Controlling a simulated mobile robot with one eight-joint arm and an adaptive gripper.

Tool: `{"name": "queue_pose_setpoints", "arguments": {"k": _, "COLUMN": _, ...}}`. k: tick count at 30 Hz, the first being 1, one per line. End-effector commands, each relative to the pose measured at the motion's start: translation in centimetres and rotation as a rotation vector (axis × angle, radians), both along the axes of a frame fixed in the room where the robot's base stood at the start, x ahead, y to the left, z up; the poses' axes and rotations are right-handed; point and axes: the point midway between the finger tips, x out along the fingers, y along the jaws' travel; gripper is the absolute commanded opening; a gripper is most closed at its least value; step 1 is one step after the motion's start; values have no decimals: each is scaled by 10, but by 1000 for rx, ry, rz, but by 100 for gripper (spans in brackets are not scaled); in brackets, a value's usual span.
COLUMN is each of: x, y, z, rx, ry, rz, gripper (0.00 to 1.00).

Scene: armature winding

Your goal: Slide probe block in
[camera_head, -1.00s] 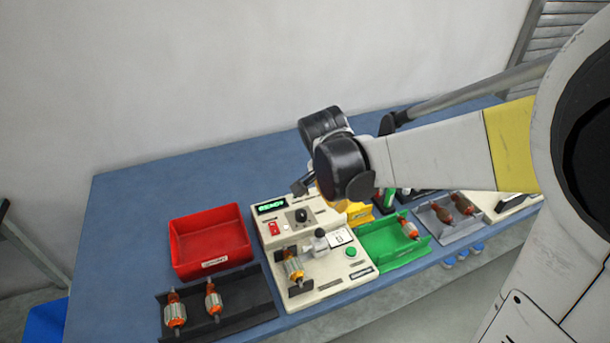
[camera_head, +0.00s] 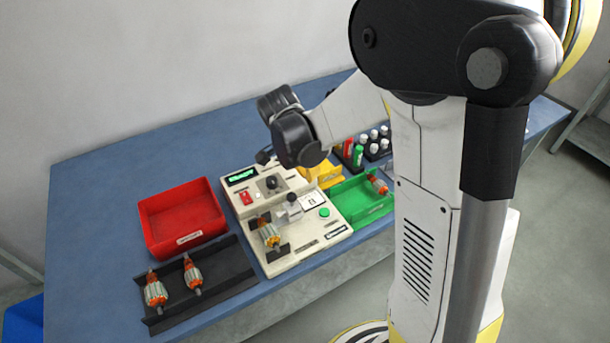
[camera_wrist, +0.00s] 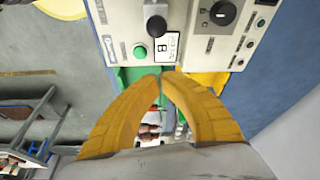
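The probe block (camera_head: 290,208) is a small grey block with a knob on top of the cream tester (camera_head: 298,248). It stands beside an armature (camera_head: 268,233) lying in the tester's dark cradle. In the wrist view the probe block (camera_wrist: 156,24) shows near the top, with its dark round knob. My gripper (camera_wrist: 161,77) has yellow fingers whose tips meet; nothing shows held between them. The tips are beside the tester's edge, over the green and yellow trays, apart from the probe block. In the head view my wrist hides most of the fingers.
A red bin (camera_head: 181,216) and a black tray (camera_head: 222,284) with two armatures stand left of the tester. A green tray (camera_head: 352,207) with an armature and a yellow tray (camera_head: 321,176) stand right. Blue table (camera_head: 110,180) is clear at the back left.

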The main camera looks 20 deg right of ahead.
Motion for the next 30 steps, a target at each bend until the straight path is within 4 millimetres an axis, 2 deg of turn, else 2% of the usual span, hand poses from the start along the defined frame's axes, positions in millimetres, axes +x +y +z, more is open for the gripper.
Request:
{"name": "queue_pose_setpoints", "arguments": {"k": 1, "x": 1, "y": -4, "z": -15, "rx": 0, "ry": -1, "rz": -2, "gripper": 0}}
{"name": "queue_pose_setpoints", "arguments": {"k": 9, "x": 6, "y": -20, "z": -69, "rx": 0, "ry": -1, "rz": -2, "gripper": 0}}
{"name": "queue_pose_setpoints", "arguments": {"k": 12, "x": 0, "y": -1, "z": -60, "rx": 0, "ry": -1, "rz": 4, "gripper": 0}}
{"name": "queue_pose_setpoints", "arguments": {"k": 16, "x": -4, "y": 12, "z": -57, "rx": 0, "ry": 0, "rz": 2, "gripper": 0}}
{"name": "queue_pose_setpoints", "arguments": {"k": 30, "x": -6, "y": 19, "z": -54, "rx": 0, "ry": -1, "rz": 0, "gripper": 0}}
